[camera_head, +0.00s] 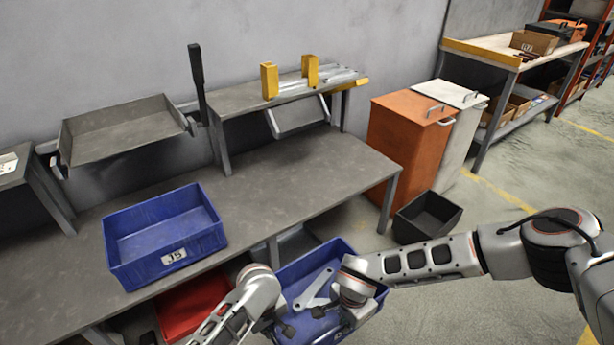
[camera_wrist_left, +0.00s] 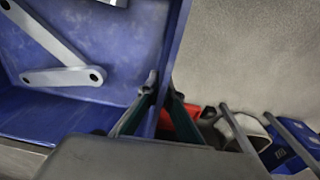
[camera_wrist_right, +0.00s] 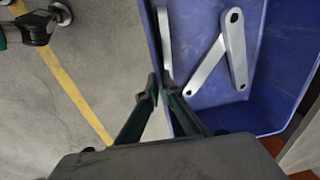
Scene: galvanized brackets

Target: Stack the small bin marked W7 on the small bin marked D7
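A blue bin (camera_head: 294,271) with grey metal brackets in it is in front of the table, with its label out of sight. My left gripper (camera_head: 286,328) has its fingers on either side of one bin wall, seen closely in the left wrist view (camera_wrist_left: 163,92). My right gripper (camera_head: 325,312) has its fingers at another wall of this bin, as the right wrist view (camera_wrist_right: 160,88) shows. Both look closed on the walls. Another blue bin (camera_head: 173,258), marked J5, sits empty on the table. I cannot read W7 or D7 on any bin.
The grey table (camera_head: 300,180) has free room right of the J5 bin. A red bin (camera_head: 192,305) is under the table. A black bin (camera_head: 427,216) stands on the floor by orange (camera_head: 405,140) and white cabinets. A tilted grey tray (camera_head: 120,130) is behind the J5 bin.

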